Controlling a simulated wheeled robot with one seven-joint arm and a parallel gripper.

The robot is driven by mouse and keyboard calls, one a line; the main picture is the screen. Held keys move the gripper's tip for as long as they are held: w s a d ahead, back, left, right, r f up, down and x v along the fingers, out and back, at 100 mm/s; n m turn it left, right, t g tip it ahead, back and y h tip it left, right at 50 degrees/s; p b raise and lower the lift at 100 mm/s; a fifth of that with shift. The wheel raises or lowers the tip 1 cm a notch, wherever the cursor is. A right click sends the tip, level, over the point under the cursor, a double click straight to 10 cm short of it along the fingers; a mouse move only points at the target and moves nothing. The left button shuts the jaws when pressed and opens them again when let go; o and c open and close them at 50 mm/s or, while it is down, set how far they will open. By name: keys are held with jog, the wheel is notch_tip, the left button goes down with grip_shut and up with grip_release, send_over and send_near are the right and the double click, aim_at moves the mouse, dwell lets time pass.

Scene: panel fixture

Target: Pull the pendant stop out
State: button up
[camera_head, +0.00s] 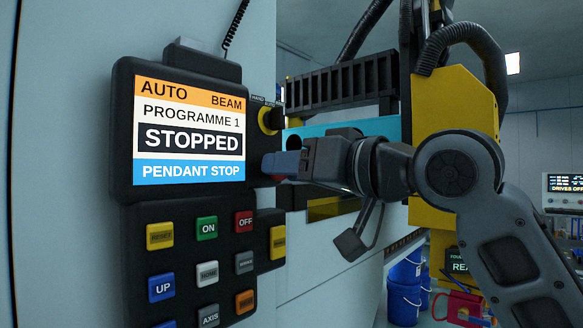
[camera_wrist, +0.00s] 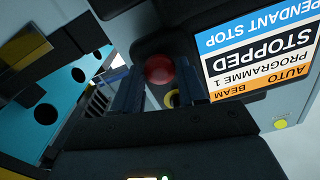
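The black pendant (camera_head: 122,130) is mounted on a pale panel, and its screen reads "STOPPED" and "PENDANT STOP". The red pendant stop (camera_wrist: 160,70) shows as a round knob in the wrist view. My gripper (camera_wrist: 160,80) has one finger on each side of it. The fingers look open, with the knob between or just beyond their tips; contact cannot be made out.
A yellow-ringed selector (camera_head: 270,120) sits just above my fingers. Several coloured keys, including a green ON key (camera_head: 207,228), lie below the screen. A yellow machine (camera_head: 455,95) stands behind my arm. Blue buckets (camera_head: 404,300) stand at the lower right.

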jog(key=c, duration=0.7)
jog(key=shift+v, duration=0.9)
grip_shut()
jog(key=o, duration=1.1)
grip_release()
jog(key=shift+o, duration=0.2)
jog(key=b+v, duration=0.1)
jog(key=v, duration=0.6)
jog(key=shift+s+d, duration=0.25)
jog(key=shift+d, duration=0.05)
jog(key=shift+f, duration=0.1)
